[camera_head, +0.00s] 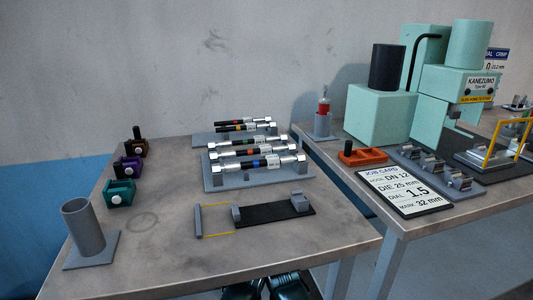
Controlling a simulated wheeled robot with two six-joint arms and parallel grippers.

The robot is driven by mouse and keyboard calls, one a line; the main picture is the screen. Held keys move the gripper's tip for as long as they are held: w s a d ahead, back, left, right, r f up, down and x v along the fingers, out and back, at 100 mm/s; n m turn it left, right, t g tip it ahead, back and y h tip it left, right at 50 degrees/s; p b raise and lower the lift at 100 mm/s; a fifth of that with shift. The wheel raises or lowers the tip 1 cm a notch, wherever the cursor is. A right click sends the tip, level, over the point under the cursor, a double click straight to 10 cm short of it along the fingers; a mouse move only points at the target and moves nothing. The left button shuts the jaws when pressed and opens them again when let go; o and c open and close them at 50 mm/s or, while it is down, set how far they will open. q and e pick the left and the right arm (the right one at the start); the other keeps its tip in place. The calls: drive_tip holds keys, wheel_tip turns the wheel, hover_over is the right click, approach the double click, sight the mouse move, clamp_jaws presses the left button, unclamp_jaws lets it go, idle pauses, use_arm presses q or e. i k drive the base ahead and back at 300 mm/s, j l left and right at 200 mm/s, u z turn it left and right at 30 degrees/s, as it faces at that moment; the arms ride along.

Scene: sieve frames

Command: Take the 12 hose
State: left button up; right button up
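Several black hoses with silver end fittings, coloured bands and small white labels lie across two grey racks. The rear rack (204,138) bears hoses with yellow and orange bands (240,125). The labels are too small to read, so I cannot tell which hose is the 12. Two dark shapes at the bottom edge, below the table front, look like my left gripper (243,291) and my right gripper (291,286). Both are cut off, away from the hoses; their fingers are unclear.
A black-based fixture (275,214) with grey blocks lies before the racks. A grey cup (84,225) and small coloured holders (120,193) stand left. On the right table are a job card (405,190) reading DN 12, an orange tray (362,157) and a mint-green press (380,115).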

sight(271, 161)
drive_tip(key=k+j+z, duration=0.1)
drive_tip(key=z, duration=0.3)
drive_tip(key=k+j+z, duration=0.15)
drive_tip(key=z, duration=0.2)
drive_tip(key=k+j+z, duration=0.15)
drive_tip(key=z, duration=0.25)
